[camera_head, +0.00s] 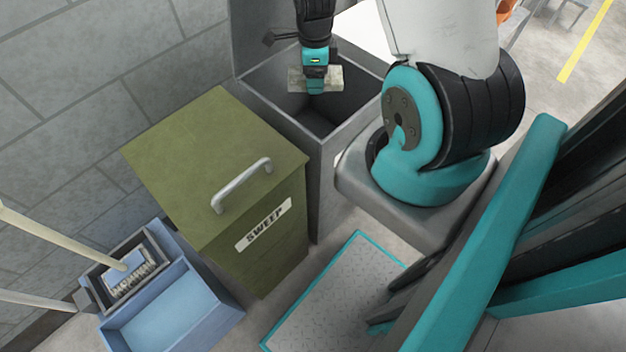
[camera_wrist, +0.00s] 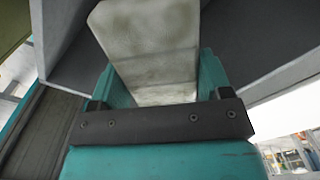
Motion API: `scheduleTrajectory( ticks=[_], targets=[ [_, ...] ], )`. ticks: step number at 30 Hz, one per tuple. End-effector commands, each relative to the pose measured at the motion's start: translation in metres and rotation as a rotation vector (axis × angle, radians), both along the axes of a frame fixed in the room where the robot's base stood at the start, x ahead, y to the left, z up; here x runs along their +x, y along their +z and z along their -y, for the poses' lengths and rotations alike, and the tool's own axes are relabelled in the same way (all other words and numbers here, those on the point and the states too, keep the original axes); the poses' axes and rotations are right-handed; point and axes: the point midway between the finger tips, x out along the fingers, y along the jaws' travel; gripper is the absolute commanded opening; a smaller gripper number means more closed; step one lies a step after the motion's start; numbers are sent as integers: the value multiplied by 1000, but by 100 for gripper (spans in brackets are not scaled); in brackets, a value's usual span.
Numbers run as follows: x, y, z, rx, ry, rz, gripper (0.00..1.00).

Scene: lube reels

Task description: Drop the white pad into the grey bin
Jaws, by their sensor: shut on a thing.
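The white pad (camera_head: 332,77) is a pale, slightly soiled block. My gripper (camera_head: 316,84) is shut on it and holds it over the open mouth of the grey bin (camera_head: 326,190). In the wrist view the pad (camera_wrist: 150,45) sits between the two teal fingers of my gripper (camera_wrist: 155,88) and sticks out beyond them. The grey bin's inner walls (camera_wrist: 240,50) show around and beyond the pad. The bin's lid (camera_head: 262,30) stands raised at the back. How far the pad is above the rim is hard to tell.
An olive bin labelled SWEEP (camera_head: 190,150) with a closed lid and a handle stands directly left of the grey bin. A blue mop bucket (camera_head: 165,310) with poles is at the lower left. A block wall (camera_head: 80,90) runs behind.

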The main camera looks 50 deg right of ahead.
Motion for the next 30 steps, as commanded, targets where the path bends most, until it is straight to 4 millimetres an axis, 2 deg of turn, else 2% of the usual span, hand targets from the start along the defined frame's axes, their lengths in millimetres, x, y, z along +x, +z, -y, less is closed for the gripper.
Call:
scheduleTrajectory(
  ticks=[1, 3, 12, 13, 16, 24, 26, 30],
  targets=[
    [0, -11, 0, 0, -1, 0, 45],
    [0, -15, 1, 0, -1, 0, 45],
    [-1, -15, 1, -1, -2, 1, 45],
    [-1, -15, 1, -1, -2, 1, 76],
    [-1, -15, 1, -1, -2, 1, 99],
    [0, -12, 1, -1, -2, 2, 100],
    [0, -6, 2, -2, -2, 3, 100],
    [0, 17, 2, -3, -2, 5, 100]
  ],
)
